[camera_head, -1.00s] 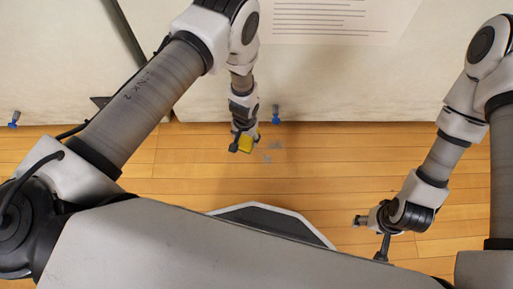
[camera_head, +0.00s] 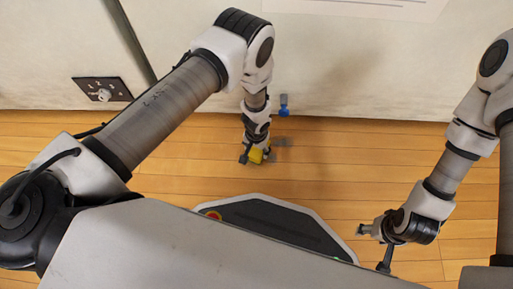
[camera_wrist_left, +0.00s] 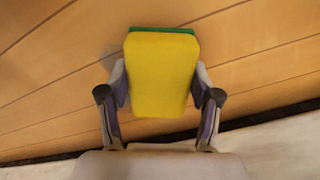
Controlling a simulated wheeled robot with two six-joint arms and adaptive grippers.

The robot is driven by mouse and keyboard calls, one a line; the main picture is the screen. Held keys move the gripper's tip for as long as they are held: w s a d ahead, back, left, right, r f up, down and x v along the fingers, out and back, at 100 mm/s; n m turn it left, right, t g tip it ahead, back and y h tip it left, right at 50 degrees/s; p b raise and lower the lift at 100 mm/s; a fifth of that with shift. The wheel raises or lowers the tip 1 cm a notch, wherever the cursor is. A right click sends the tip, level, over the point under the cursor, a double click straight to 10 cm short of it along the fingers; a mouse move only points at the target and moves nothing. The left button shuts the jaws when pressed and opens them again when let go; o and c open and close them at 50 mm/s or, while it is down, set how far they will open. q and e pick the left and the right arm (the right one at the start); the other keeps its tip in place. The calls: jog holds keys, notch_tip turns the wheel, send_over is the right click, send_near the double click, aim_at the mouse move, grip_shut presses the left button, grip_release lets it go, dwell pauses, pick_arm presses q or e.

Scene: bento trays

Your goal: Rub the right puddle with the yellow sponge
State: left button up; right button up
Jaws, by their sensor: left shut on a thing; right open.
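My left gripper (camera_head: 257,158) is shut on the yellow sponge (camera_head: 255,155), low near the wooden floor. In the left wrist view the sponge (camera_wrist_left: 162,75) sits between both fingers, yellow side facing the camera, with a green layer along its far edge. A small grey puddle patch (camera_head: 283,142) lies on the floor just right of the sponge in the head view. I cannot tell whether the sponge touches the floor or a puddle. Any puddle under it is hidden. My right gripper (camera_head: 374,249) is open and empty at the lower right.
A pale wall (camera_head: 340,60) rises behind the work spot. A blue fitting (camera_head: 284,105) stands at its foot, close beyond the gripper. A dark wall plate (camera_head: 103,89) is at the left. The wooden floor (camera_head: 330,175) between my arms is clear.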

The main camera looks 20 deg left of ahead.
pick_arm(q)
jog(key=shift+f+b, duration=1.05)
dwell(0.5)
jog(key=shift+d, duration=0.1)
